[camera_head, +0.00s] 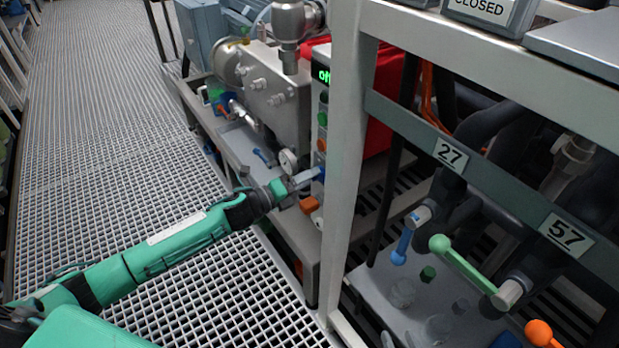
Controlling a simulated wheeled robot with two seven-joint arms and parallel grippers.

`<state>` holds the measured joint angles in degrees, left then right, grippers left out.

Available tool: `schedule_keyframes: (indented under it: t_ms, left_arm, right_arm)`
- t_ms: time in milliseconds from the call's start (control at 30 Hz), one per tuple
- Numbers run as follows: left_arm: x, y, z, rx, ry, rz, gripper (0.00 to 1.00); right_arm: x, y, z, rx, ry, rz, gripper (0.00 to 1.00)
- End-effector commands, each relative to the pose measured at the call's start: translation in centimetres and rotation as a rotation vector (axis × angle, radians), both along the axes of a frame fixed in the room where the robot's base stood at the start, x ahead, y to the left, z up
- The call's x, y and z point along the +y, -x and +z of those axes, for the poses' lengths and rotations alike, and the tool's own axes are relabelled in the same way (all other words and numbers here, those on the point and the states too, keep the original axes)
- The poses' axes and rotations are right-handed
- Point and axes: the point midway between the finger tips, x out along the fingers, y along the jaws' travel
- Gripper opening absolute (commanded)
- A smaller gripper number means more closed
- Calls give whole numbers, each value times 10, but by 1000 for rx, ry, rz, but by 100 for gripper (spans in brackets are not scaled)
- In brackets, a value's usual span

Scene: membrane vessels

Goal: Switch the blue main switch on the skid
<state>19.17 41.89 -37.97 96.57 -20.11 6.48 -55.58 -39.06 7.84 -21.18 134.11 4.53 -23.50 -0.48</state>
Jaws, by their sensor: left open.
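The blue main switch (321,174) is on the narrow control panel (322,112) of the skid, below several coloured buttons and above an orange knob. Only a small part of it shows, beside the post and behind my fingertips. My left gripper (308,180) is open, with its fingertips at the blue switch; I cannot tell whether they touch it or stand around it. The panel has a lit green display (321,75) at its top, whose text is partly cut off by the post. My right gripper is not in view.
A pale frame post (345,150) stands close to the right of my left gripper. The orange knob (309,205) sits just below it. Pump machinery (270,95) is behind. Valves with blue, green and orange handles stand right, under labels 27 and 57. The grating floor (100,130) is clear.

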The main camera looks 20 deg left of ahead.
Motion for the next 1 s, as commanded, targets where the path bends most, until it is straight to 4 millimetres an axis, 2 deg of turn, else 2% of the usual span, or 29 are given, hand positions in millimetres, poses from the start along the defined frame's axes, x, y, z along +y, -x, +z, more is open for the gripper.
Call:
schedule_keyframes:
  t_ms: [200, 500, 733, 1000]
  left_arm:
    - [-8, -11, 0, -1, -1, 0, 64]
    - [-9, -12, 0, 1, -1, 0, 64]
    - [-9, -12, 0, 1, -1, 0, 19]
    - [-9, -12, 0, 13, 15, 0, 19]
  right_arm:
    - [2, 1, -4, -7, -5, 0, 36]
    - [1, 2, -4, -5, -5, 1, 36]
    - [1, 2, -1, -10, -6, 1, 36]
    - [0, 2, -1, 6, 3, 3, 36]
